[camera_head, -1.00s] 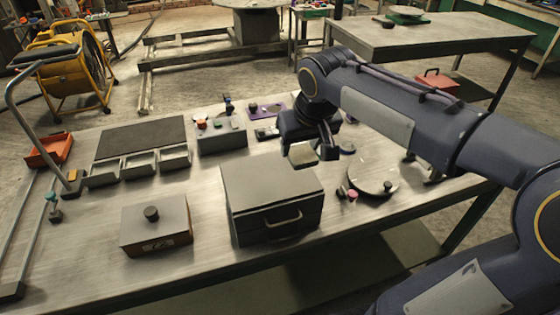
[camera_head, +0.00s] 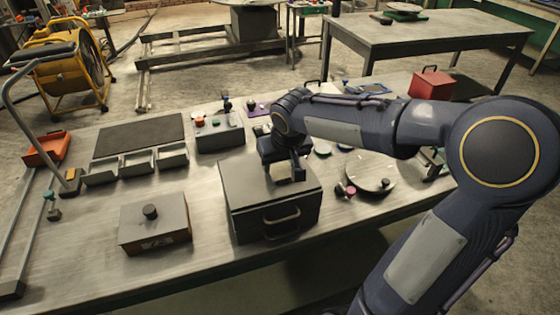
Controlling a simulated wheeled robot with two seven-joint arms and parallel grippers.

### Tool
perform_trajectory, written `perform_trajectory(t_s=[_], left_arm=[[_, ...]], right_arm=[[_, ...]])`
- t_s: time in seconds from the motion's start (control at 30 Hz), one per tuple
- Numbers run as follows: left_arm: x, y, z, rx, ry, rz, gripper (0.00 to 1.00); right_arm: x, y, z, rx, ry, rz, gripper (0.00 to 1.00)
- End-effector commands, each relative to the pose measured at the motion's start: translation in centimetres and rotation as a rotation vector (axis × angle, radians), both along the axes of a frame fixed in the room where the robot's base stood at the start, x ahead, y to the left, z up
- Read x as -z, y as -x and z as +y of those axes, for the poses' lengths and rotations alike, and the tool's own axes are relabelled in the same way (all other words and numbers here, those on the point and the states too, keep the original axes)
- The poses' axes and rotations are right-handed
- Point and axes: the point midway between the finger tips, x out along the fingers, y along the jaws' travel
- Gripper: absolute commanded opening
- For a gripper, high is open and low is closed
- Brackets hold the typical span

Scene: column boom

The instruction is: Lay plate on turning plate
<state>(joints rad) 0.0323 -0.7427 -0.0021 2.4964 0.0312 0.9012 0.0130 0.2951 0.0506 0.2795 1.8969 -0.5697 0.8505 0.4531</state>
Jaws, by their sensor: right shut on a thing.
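The turning plate (camera_head: 370,170) is a pale round disc with a small dark knob near its front edge, lying on the bench right of the grey drawer box. My right gripper (camera_head: 286,174) is over the top of the grey drawer box (camera_head: 242,187), left of the turning plate and apart from it. It is shut on a small pale plate (camera_head: 281,173), which shows only in part between and below the fingers. I cannot tell whether the plate touches the box top. My left gripper is not in view.
A brown box with a black knob (camera_head: 154,223) stands at the front left. Small grey trays (camera_head: 137,165) and a dark mat (camera_head: 139,137) lie behind it. Small round pieces (camera_head: 345,191) lie beside the turning plate's left edge. A red box (camera_head: 430,84) stands at the back right.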

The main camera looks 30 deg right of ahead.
Motion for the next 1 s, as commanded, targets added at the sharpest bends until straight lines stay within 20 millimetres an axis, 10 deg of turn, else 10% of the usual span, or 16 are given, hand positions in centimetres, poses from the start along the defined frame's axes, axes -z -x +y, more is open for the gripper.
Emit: perform_trajectory(t_s=[0.17, 0.2, 0.37, 0.77, 1.0], left_arm=[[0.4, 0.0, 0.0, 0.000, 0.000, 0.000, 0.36], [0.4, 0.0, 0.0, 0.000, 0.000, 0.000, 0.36], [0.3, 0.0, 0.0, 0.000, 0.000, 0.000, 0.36], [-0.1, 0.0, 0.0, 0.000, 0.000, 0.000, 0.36], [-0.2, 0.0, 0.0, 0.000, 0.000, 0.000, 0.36]], right_arm=[[0.2, -0.1, 0.0, 0.000, 0.000, -0.004, 0.06], [0.3, 0.0, 0.0, 0.000, 0.000, 0.000, 0.52], [0.2, 0.0, 0.0, 0.000, 0.000, 0.000, 0.72], [-0.6, 0.2, 0.0, 0.001, 0.001, -0.002, 0.72], [-5.1, 1.9, 0.4, 0.001, 0.001, -0.007, 0.72]])
